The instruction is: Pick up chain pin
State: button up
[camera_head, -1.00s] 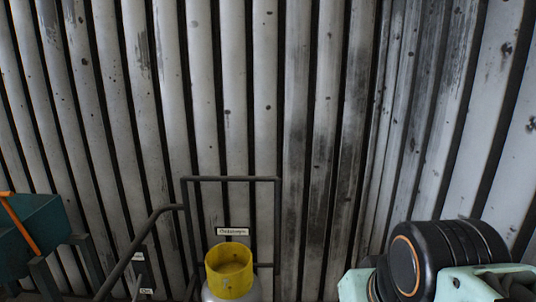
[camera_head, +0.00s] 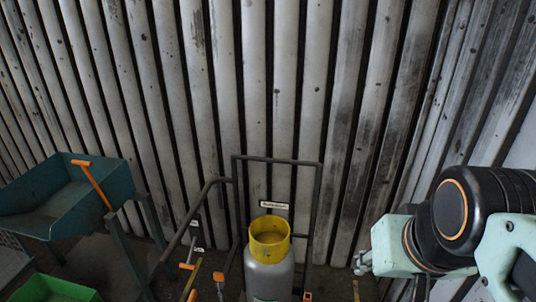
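I cannot make out a chain pin for certain. Small orange-handled items stand low beside the gas cylinder: one orange handle (camera_head: 187,266) and another orange piece (camera_head: 219,279) to its right. A small orange thing (camera_head: 307,296) shows at the bottom edge, right of the cylinder. They are too small to tell what they are. My arm (camera_head: 450,235), mint green and black, is at the right edge. My gripper cannot be seen.
A grey gas cylinder with a yellow collar (camera_head: 269,247) stands in a dark metal tube frame (camera_head: 319,200) against the corrugated wall (camera_head: 270,80). A teal trough (camera_head: 60,200) with an orange-handled tool (camera_head: 92,184) is at left. A green bin (camera_head: 55,290) is below it.

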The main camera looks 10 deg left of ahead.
aim_at(219, 276)
jog(key=u, duration=1.15)
jog(key=z, duration=1.25)
jog(key=k+j+u, duration=0.1)
jog(key=u, duration=0.25)
jog(key=k+j+u, duration=0.1)
jog(key=u, duration=0.2)
jog(key=k+j+u, duration=0.15)
jog(key=u, duration=0.2)
jog(key=k, duration=0.65)
